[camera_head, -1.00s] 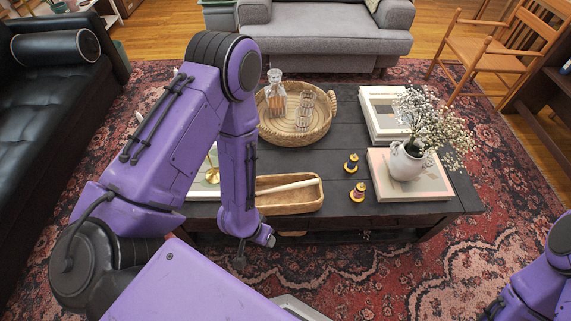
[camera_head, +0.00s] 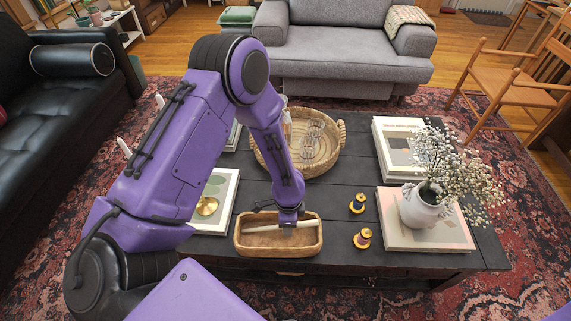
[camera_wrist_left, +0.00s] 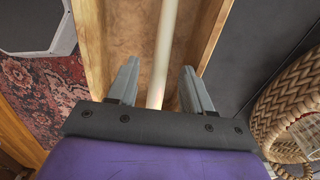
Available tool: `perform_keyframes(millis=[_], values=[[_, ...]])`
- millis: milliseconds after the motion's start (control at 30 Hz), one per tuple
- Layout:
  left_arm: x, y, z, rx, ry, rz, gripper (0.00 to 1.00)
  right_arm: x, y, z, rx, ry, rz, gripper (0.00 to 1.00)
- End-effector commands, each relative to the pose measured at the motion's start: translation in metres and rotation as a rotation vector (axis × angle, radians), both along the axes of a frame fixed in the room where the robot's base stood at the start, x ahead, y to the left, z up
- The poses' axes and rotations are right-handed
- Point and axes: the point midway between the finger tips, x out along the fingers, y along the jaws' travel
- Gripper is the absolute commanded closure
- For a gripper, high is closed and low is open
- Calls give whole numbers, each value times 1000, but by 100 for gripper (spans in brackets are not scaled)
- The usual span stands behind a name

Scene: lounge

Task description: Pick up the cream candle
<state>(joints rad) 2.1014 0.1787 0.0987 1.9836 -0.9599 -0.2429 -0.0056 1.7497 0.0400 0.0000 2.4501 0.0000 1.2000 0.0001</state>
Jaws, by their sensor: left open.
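The cream candle (camera_head: 262,228) is a long pale stick lying in a shallow wooden tray (camera_head: 240,250) at the table's front edge. My left gripper (camera_head: 289,225) comes down over the right part of the tray and hides some of the candle. In the left wrist view the candle (camera_wrist_left: 166,40) runs between the two open fingers of the left gripper (camera_wrist_left: 158,76), apart from both, over the tray floor (camera_wrist_left: 130,35). My right gripper is out of view.
Two small spools (camera_head: 362,238) stand right of the tray. A white vase (camera_head: 418,206) with flowers stands on books farther right. A round woven basket (camera_head: 325,165) with glassware is behind the tray. A small brass piece (camera_head: 207,206) sits on a book at left.

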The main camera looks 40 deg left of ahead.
Motion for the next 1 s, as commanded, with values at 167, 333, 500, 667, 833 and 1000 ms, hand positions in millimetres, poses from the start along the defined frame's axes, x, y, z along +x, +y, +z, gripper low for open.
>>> perform_keyframes(millis=[167,333,500,667,833,1000], values=[[0,0,-13,0,-1,1,50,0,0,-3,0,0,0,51],[0,0,-12,0,-1,2,57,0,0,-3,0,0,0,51],[0,0,-12,0,-1,2,100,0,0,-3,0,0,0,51],[0,0,-12,0,-1,2,100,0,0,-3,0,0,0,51],[1,0,-3,-1,-3,2,100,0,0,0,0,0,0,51],[1,0,38,-2,-5,3,100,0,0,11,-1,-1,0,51]])
